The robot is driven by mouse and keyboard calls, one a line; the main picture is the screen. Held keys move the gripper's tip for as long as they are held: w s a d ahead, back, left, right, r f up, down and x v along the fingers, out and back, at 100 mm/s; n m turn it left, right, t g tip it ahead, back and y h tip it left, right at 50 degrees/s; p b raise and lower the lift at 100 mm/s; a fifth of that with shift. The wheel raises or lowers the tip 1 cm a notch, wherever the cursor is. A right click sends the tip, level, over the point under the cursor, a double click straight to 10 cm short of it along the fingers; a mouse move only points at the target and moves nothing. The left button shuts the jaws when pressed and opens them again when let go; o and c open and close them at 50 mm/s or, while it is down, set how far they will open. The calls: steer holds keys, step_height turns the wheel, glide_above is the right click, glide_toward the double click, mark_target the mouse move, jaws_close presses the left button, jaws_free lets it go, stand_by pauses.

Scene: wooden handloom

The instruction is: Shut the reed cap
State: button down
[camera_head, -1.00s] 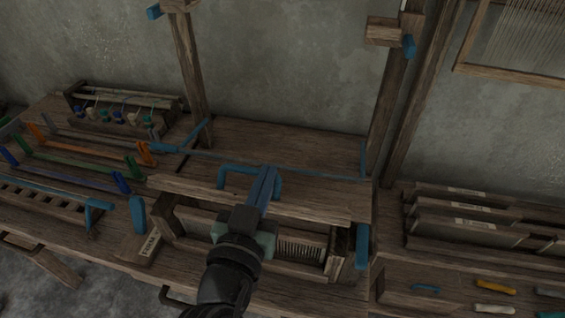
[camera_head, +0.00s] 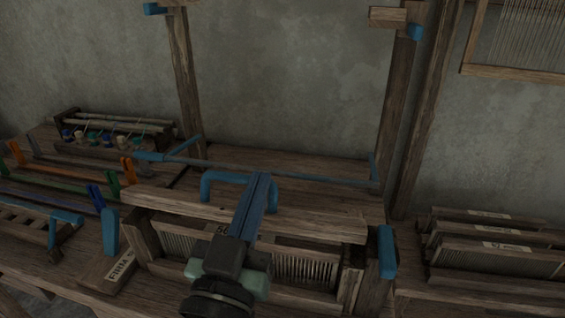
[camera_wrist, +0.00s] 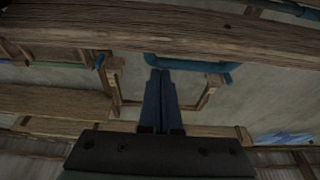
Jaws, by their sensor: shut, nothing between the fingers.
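The reed cap (camera_head: 310,222) is a long wooden bar with a blue handle (camera_head: 225,178) on it. It lies across the top front of the wooden reed housing, and I cannot tell whether it is fully seated. The pale reed (camera_head: 300,268) shows below it. My gripper (camera_head: 262,178) is shut and empty, its blue fingers reaching over the cap to the right end of the handle. In the wrist view the fingertips (camera_wrist: 161,73) are at or very near the handle (camera_wrist: 195,66); contact is unclear. My fingers hide part of the cap and a label.
Blue upright levers stand left (camera_head: 110,232) and right (camera_head: 387,252) of the housing. A labelled wooden block (camera_head: 108,272) lies at left. Loom posts (camera_head: 186,85) rise behind. Spare reeds (camera_head: 480,250) stand at right. The board behind the cap is mostly clear.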

steer(key=shift+s+a+f+t+b, duration=0.2)
steer(key=shift+f+b, duration=0.35)
steer(key=shift+b, duration=0.65)
steer(key=shift+s+d+f+t+b, duration=0.1)
steer(key=shift+f+t+b, duration=0.3)
steer(key=shift+b, duration=0.75)
steer(key=shift+s+a+f+t+h+b, duration=0.15)
steer(key=shift+s+f+t+h+b, duration=0.25)
steer(key=shift+b, duration=2.05)
steer(key=shift+w+r, duration=0.1)
steer(key=shift+r, duration=0.15)
